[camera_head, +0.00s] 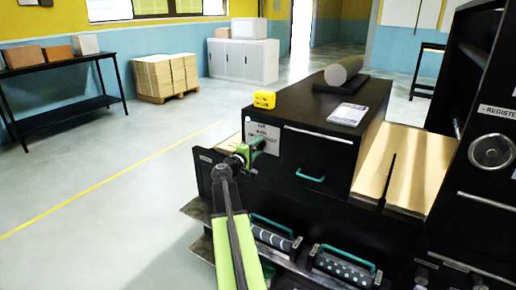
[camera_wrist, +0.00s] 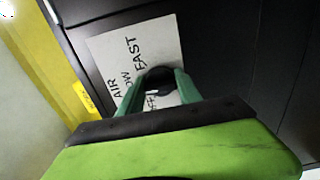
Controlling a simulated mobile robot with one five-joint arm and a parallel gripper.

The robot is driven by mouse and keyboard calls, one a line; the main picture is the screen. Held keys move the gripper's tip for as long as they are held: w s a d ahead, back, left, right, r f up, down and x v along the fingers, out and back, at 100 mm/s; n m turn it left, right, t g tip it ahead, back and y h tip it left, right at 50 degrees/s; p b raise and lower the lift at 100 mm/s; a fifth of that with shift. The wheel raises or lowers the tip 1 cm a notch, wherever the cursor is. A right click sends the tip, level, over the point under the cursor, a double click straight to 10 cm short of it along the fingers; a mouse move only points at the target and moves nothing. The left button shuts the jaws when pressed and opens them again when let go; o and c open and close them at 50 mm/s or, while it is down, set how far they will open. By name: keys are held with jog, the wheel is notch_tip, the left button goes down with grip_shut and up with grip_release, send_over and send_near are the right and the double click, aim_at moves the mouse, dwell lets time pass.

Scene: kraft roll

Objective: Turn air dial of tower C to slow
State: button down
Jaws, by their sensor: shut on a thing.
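The air dial (camera_wrist: 158,77) is a dark round knob in the wrist view. It sits on a white label plate (camera_wrist: 108,58) reading AIR and FAST, with other words partly covered. My gripper (camera_wrist: 157,92) is shut on the dial, one green finger on each side. In the head view the label plate (camera_head: 270,141) is on the left front of a black machine housing (camera_head: 322,155), and my gripper (camera_head: 243,157) reaches it from the lower left. The dial's pointer and setting cannot be made out. No tower letter is readable.
A yellow box (camera_head: 264,99), a grey roll (camera_head: 343,71) and a paper sheet (camera_head: 347,114) lie on top of the housing. Patterned rollers with teal handles (camera_head: 345,258) sit below. A handwheel (camera_head: 490,151) stands at right. The floor at left is clear.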

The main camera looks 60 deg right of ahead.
jog(key=c, duration=0.8)
grip_release()
jog(key=shift+a, duration=0.1)
jog(key=a, duration=1.7)
jog(key=shift+w+a, duration=0.1)
jog(key=shift+a, duration=0.1)
